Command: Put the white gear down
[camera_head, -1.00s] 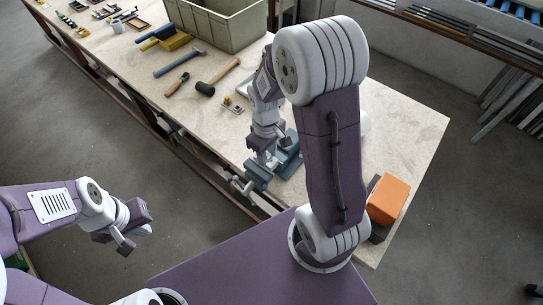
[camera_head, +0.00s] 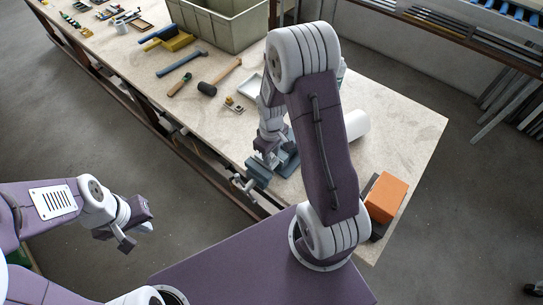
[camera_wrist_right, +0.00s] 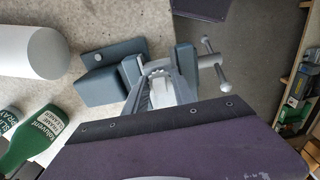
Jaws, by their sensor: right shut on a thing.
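My right gripper (camera_wrist_right: 153,82) is shut on the white gear (camera_wrist_right: 160,90), a pale toothed piece seen in the right wrist view. The gear is largely covered by the fingers. It is at the blue-grey vise (camera_wrist_right: 105,85), over the space between its jaws; I cannot tell whether it touches them. In the head view the right gripper (camera_head: 266,152) is above the vise (camera_head: 259,174) at the table's near edge, and the gear is too small to make out. My left gripper (camera_head: 136,237) is open and empty, off the table over the floor.
A white cylinder (camera_head: 356,124) lies to the vise's right. An orange block (camera_head: 386,197) is at the near right corner. A mallet (camera_head: 207,89), a hammer (camera_head: 181,63) and a grey crate (camera_head: 222,22) are farther back.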

